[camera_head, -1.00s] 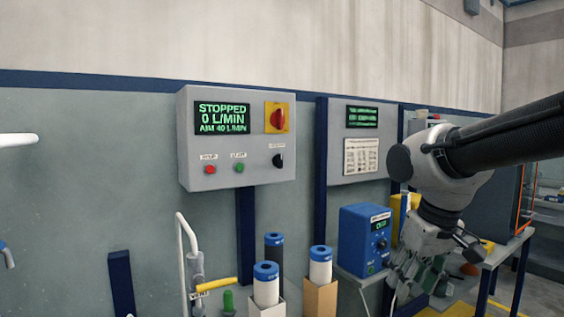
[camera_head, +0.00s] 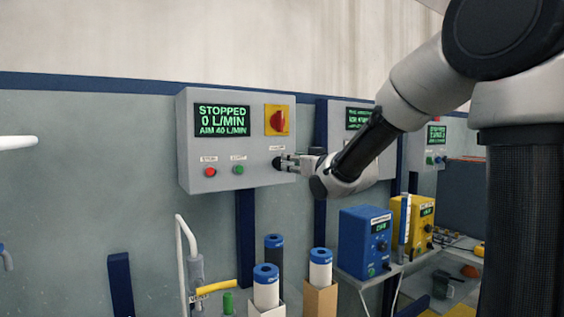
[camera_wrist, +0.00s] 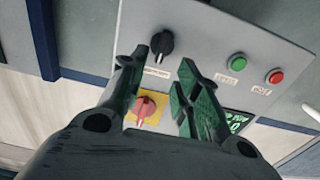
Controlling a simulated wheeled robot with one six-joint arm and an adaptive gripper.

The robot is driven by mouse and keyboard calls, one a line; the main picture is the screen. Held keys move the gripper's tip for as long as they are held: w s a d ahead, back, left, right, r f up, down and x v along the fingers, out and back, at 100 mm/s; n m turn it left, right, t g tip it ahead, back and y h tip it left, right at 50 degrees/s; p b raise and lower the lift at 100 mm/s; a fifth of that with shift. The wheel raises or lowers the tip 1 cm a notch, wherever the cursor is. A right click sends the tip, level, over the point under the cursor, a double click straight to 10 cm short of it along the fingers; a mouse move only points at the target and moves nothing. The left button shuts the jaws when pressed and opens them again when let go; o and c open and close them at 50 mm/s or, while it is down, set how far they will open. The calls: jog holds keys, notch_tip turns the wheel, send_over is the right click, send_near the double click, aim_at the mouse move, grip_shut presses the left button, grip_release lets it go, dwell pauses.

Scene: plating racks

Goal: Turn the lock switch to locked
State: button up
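A grey control box (camera_head: 236,180) is on the wall, with a small black rotary switch (camera_head: 277,163) at its lower right. This looks like the lock switch, but its label is too small to read. In the wrist view the black knob (camera_wrist: 162,43) appears just beyond my fingertips, in line with the gap between them. My gripper (camera_wrist: 162,60) is open and empty. In the head view my gripper (camera_head: 287,162) is at the box's lower right, and its tips partly overlap the switch. I cannot tell whether they touch it.
Above the switch is a red handle on a yellow plate (camera_head: 277,119). A red button (camera_head: 210,172) and a green button (camera_head: 238,169) are to the left, under a display (camera_head: 222,119) reading STOPPED, 0 L/MIN. Blue-capped cylinders (camera_head: 266,285) stand below the box.

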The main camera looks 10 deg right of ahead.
aim_at(280, 163)
jog(key=x, duration=0.7)
jog(key=shift+f, duration=0.15)
grip_shut()
